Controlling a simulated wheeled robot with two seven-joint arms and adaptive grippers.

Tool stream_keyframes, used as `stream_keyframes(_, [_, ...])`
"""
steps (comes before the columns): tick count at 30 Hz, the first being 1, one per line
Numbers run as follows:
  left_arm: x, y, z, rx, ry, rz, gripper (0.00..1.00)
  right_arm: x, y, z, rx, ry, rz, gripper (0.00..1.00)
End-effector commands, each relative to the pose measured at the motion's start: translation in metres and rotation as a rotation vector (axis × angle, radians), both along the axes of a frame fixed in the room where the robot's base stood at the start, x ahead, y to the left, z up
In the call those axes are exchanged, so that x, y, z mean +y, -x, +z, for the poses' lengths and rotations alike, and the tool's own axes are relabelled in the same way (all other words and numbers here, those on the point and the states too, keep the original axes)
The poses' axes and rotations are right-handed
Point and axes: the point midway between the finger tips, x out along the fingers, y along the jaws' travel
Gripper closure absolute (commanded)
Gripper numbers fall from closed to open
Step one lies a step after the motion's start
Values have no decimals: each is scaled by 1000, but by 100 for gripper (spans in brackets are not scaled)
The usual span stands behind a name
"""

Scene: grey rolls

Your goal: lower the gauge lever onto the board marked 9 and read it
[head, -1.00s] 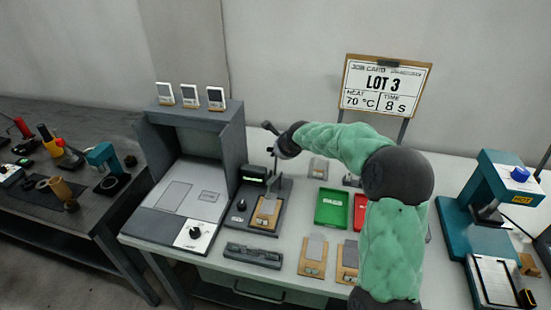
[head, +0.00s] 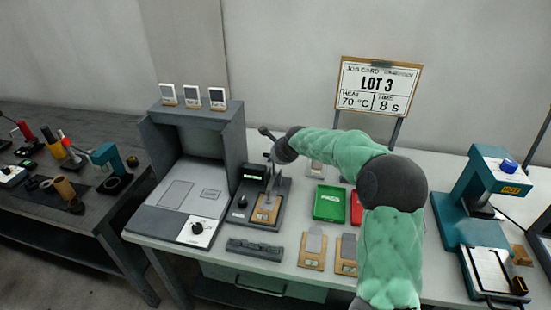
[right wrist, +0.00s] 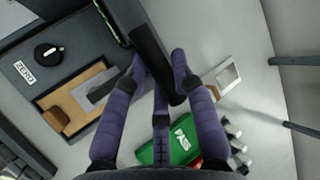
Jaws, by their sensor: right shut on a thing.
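The gauge (head: 243,205) is a dark grey base with a knob and a small display with a green readout, too small to read. A wooden board (head: 267,208) with a grey strip lies on its base; it also shows in the right wrist view (right wrist: 60,97). No number is legible on it. The dark gauge lever (head: 265,132) stands raised above the base. My right gripper (right wrist: 160,62) is shut on the lever's black bar (right wrist: 150,48), between its purple fingers. In the head view the gripper (head: 271,152) is above the board's far end. My left gripper is out of view.
A green PASS tray (head: 328,203) and a red tray (head: 356,208) are right of the gauge. More boards (head: 313,247) lie in front. A grey cabinet (head: 190,150) stands left, a teal press (head: 490,200) far right. A dark slotted rack (head: 254,249) lies before the gauge.

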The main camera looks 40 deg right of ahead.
Motion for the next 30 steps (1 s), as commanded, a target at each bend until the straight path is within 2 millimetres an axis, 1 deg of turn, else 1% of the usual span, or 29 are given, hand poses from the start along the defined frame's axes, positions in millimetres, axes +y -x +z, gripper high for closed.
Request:
stream_keyframes(1, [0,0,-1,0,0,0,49,0,6,-14,29,-9,-1,100])
stream_keyframes(5, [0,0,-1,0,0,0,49,0,6,-14,29,-9,-1,100])
stream_keyframes(6, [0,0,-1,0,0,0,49,0,6,-14,29,-9,-1,71])
stream_keyframes(8, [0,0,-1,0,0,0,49,1,5,-14,29,-9,-1,54])
stream_keyframes(9, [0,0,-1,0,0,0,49,1,5,-13,28,-9,-1,49])
stream_keyframes(17, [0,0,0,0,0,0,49,0,3,-6,14,-4,-1,49])
stream_keyframes(21, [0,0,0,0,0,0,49,0,5,-1,11,-2,0,49])
stream_keyframes(25, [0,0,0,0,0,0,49,3,15,12,8,-1,-1,49])
stream_keyframes(30, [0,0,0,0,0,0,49,8,36,38,8,-1,-1,49])
